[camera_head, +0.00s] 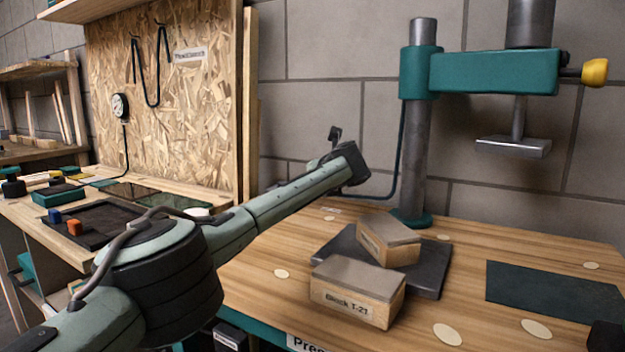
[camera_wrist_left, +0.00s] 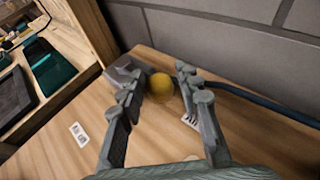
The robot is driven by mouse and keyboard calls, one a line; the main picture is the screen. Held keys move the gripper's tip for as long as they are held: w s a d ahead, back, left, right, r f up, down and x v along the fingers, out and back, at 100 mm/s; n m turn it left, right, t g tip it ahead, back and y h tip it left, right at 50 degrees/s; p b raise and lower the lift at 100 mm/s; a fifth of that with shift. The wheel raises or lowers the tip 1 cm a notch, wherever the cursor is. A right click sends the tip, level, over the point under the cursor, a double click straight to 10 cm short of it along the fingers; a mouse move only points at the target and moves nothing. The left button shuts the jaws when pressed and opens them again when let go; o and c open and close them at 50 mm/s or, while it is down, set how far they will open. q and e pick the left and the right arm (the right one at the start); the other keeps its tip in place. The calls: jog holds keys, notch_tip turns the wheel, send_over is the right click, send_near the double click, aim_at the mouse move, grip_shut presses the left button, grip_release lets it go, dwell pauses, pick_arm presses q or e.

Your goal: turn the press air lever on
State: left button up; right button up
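A round yellow knob (camera_wrist_left: 161,86) shows in the left wrist view, with a grey metal body (camera_wrist_left: 125,72) close beside it at the left; I take these to be the air lever and its valve. My left gripper (camera_wrist_left: 158,88) is open, with its two fingers on either side of the knob. I cannot tell whether they touch it. In the head view my left arm reaches towards the wall left of the green press (camera_head: 490,72), and the knob is hidden there. A dark hose (camera_wrist_left: 265,103) runs along the wall side.
Two labelled blocks (camera_head: 358,292) (camera_head: 388,240) lie on and beside a dark plate (camera_head: 437,280) on the press table (camera_head: 250,298). A dark green mat (camera_head: 545,292) lies right. Another bench with an upright chipboard panel (camera_head: 170,110) stands left. The block wall is close behind.

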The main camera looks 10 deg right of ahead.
pick_arm(q)
jog(key=shift+o, duration=1.4)
jog(key=shift+s+d+f, duration=0.15)
jog(key=shift+f, duration=0.45)
jog(key=shift+r, duration=0.1)
jog(key=shift+s+r, duration=0.15)
jog(key=shift+s, duration=0.35)
jog(key=r+v, duration=0.1)
jog(key=v, duration=1)
jog(key=shift+w, duration=0.15)
